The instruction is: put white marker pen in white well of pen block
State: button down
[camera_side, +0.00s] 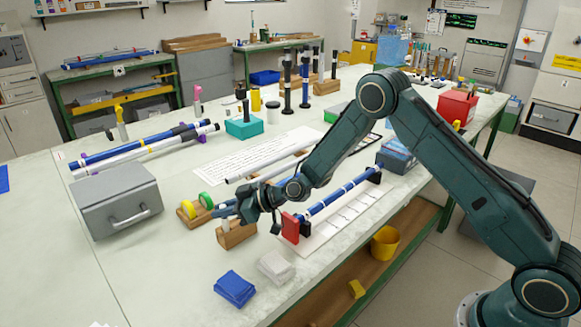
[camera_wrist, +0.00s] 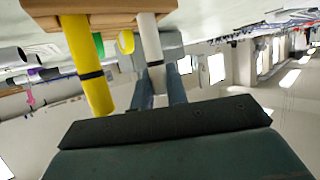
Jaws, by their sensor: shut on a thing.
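The wooden pen block (camera_side: 238,237) sits on the bench left of the white mat; its edge fills the top of the wrist view (camera_wrist: 95,20). My gripper (camera_side: 228,212) is low over the block. In the wrist view my gripper (camera_wrist: 159,72) is shut on the white marker pen (camera_wrist: 150,40). The pen meets the block's edge there; a short white part shows at the block in the side view (camera_side: 226,226). I cannot tell how deep it sits. The well's opening is hidden. A yellow pen with a black band (camera_wrist: 88,65) also meets the block.
A wooden stand with green and yellow rolls (camera_side: 206,201) and a grey box (camera_side: 117,200) are left of the block. A red-ended rack with a blue rod (camera_side: 290,228) is close on the right. Blue (camera_side: 235,289) and white pads (camera_side: 274,267) lie in front.

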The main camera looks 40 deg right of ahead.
jog(key=shift+f, duration=0.1)
jog(key=c, duration=1.4)
grip_release()
jog(key=v, duration=1.2)
jog(key=shift+r, duration=0.25)
